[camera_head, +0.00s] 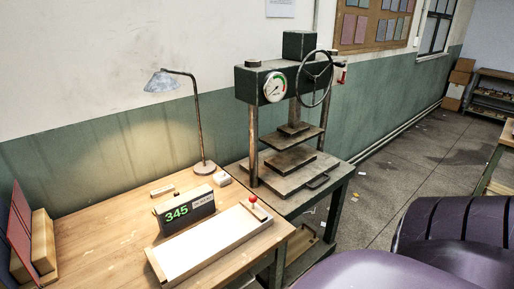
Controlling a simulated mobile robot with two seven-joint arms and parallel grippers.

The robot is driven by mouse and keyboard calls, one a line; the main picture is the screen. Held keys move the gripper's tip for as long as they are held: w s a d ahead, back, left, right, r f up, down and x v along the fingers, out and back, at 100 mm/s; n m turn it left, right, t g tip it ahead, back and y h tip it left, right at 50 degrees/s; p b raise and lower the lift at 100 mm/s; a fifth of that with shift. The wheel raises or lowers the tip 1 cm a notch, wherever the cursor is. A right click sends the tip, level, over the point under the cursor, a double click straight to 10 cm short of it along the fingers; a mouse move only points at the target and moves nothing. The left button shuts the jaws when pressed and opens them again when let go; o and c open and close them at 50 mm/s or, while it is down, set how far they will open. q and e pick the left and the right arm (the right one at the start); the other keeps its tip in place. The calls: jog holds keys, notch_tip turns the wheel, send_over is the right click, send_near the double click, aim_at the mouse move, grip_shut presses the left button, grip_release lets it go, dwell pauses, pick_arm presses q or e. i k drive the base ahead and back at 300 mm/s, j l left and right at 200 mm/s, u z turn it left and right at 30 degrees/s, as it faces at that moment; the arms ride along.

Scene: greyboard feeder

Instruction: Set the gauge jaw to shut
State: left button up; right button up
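A long flat white-topped device (210,243) with wooden sides lies on the wooden table. A small lever with a red ball knob (252,200) stands at its far right end. Behind it is a dark box with a green digital display reading 345 (177,212) and a small white label. I cannot make out for certain which part is the gauge jaw, or whether it is open or shut. Neither of my grippers is in view.
A green press (264,85) with a round dial and handwheel stands beyond the table. A desk lamp (204,168) stands at the table's back. Boards and blocks (40,243) sit at the left edge. The table's front left (105,245) is clear.

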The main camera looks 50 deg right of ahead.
aim_at(248, 205)
jog(key=l, duration=0.5)
jog(key=k+l, duration=0.15)
jog(key=l, duration=0.9)
jog(key=i+j, duration=0.15)
